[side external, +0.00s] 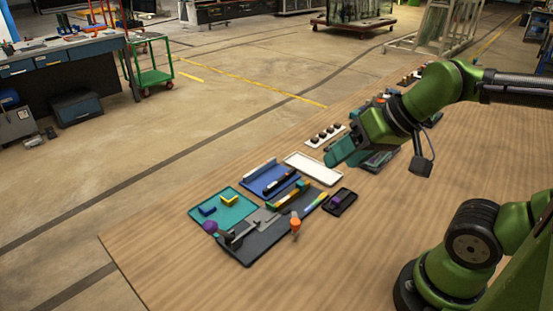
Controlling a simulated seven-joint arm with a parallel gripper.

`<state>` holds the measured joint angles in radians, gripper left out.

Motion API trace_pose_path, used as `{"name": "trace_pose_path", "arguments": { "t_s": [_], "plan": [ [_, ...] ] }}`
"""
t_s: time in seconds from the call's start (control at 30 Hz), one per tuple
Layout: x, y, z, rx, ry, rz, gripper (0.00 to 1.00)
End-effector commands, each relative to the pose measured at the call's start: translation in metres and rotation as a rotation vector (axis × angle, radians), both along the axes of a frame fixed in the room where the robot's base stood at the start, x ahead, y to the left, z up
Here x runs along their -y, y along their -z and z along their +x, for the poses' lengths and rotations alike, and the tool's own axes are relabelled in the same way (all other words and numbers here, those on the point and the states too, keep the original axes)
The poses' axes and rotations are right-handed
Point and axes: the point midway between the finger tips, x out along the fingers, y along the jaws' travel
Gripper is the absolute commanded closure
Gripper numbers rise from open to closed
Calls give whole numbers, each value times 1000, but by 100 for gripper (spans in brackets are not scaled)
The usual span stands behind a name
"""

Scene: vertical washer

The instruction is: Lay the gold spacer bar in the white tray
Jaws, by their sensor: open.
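The white tray (313,168) is a shallow rectangle on the wooden table, and it looks empty. A gold-yellow bar (283,199) lies along the back of the dark fixture plate, beside green and blue pieces; it may be the spacer bar, but it is too small to be sure.
A white strip (316,142) holds dark round pieces. The table's front is clear.

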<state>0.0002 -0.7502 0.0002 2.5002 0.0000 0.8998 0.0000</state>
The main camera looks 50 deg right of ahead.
Motion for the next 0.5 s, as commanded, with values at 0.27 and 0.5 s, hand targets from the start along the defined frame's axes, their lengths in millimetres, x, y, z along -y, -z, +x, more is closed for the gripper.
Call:
{"name": "trace_pose_path", "arguments": {
  "t_s": [0.27,0.5],
  "plan": [
    [-1,1,0,-6,-2,0,57],
    [4,18,28,-145,15,16,57]
  ]
}}
